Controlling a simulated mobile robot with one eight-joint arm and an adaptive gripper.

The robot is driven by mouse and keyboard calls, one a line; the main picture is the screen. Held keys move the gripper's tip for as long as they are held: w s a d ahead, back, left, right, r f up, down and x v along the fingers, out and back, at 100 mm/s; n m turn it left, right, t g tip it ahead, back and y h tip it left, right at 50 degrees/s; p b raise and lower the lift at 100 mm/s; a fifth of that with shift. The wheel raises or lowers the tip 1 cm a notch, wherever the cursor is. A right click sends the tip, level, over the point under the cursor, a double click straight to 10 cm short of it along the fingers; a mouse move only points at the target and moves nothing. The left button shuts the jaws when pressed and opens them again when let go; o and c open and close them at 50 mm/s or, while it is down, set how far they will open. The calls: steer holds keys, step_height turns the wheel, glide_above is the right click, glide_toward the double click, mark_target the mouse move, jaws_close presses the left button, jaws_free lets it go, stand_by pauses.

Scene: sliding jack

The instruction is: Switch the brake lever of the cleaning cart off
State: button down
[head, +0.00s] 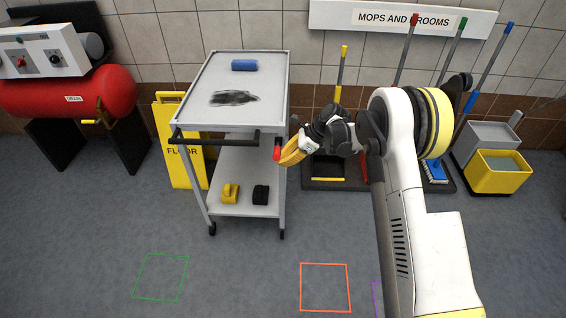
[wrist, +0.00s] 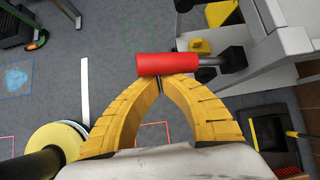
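The cleaning cart (head: 283,95) is a grey two-shelf trolley left of my gripper. Its brake lever has a red grip (head: 277,150) at the cart's right front corner. In the wrist view the red grip (wrist: 167,65) lies crosswise at the fingertips, on a grey rod with a dark mount. My gripper (head: 284,158) has yellow fingers. In the wrist view its fingertips (wrist: 160,80) come together at the near edge of the red grip, with nothing visible between them. They look in contact with the grip or very close; I cannot tell which.
A black push bar (head: 215,139) crosses the cart's front. A blue roll (head: 244,65) lies on top. A yellow floor sign (head: 180,160) stands left of the cart. A mop rack (head: 310,184) and yellow bucket (head: 497,177) are behind and right. The floor in front is clear, with outlined squares.

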steer(key=shift+w+r+p, duration=0.25)
steer(key=shift+r+p, duration=0.1)
steer(key=shift+r, duration=0.6)
steer(key=shift+a+r, duration=0.1)
steer(key=shift+r, duration=0.1)
step_height(320, 180, down, 4)
steer(key=s+b, duration=0.2)
steer(key=b, duration=0.1)
steer(key=w+d+r+p, duration=0.3)
steer(key=d+r+p, duration=0.1)
steer(key=d+r, duration=0.3)
steer(key=shift+w+d, duration=0.25)
steer(key=shift+d, duration=0.05)
